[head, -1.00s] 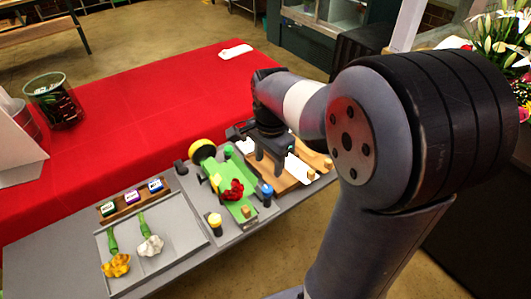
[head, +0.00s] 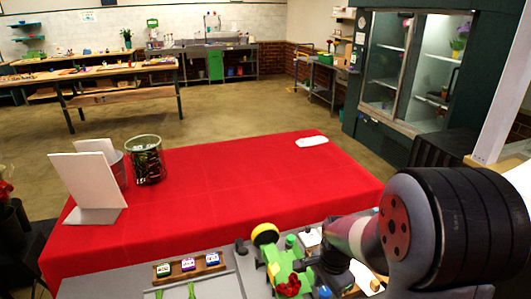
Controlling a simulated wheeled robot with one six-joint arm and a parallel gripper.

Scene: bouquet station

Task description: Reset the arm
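My arm enters from the right of the head view, its large dark joint in front and its forearm reaching left over the near grey worktop. My gripper (head: 312,266) is low in the picture, just right of the green holder (head: 279,264) that carries a red flower (head: 290,286). Its fingers are small, dark and partly cut off from clear sight, so I cannot tell if they are open or shut or touching anything.
A red-covered table (head: 220,185) lies beyond, with a glass vase (head: 146,160), a white panel (head: 88,185) and a white cloth (head: 311,141). A rack with three small labelled blocks (head: 188,266) sits left of the holder. Open floor and a glass-fronted cabinet (head: 411,70) are behind.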

